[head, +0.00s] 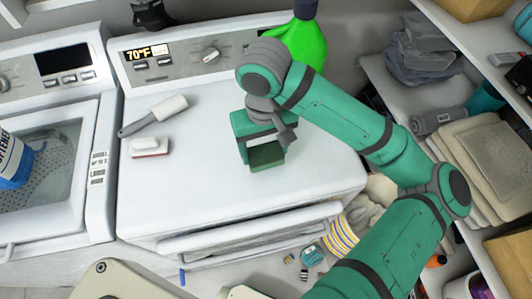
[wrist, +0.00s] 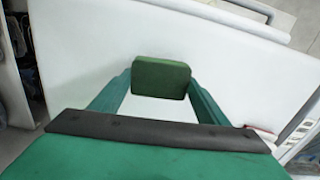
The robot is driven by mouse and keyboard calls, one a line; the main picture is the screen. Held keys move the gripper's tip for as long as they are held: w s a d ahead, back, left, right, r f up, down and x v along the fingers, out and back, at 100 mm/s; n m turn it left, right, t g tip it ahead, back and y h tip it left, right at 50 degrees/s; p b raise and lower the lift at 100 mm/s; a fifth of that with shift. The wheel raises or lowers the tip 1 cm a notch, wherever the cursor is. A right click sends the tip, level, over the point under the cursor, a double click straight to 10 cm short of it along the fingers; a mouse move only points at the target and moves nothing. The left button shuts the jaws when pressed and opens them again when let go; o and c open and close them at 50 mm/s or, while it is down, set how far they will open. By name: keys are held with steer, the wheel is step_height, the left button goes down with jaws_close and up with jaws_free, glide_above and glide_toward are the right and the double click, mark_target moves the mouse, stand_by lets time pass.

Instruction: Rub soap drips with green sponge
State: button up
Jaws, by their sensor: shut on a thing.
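The green sponge (head: 267,156) is a dark green block held at the end of my gripper (head: 262,150), over the white top of the right-hand machine (head: 190,190). In the wrist view the sponge (wrist: 161,77) sits between the two green fingers of my gripper (wrist: 160,90), which are shut on it. The sponge is at or close above the white surface; I cannot tell whether it touches. I make out no soap drips on the white top; any under the sponge or arm are hidden.
A lint roller (head: 155,115) and a white-and-red brush (head: 150,147) lie left on the top. A blue bottle (head: 14,160) is at far left. Shelves with folded towels (head: 485,165) stand right. The top's front left is clear.

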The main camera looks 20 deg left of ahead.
steer(key=shift+r, duration=2.15)
steer(key=shift+w+a, duration=0.1)
steer(key=shift+s, duration=0.25)
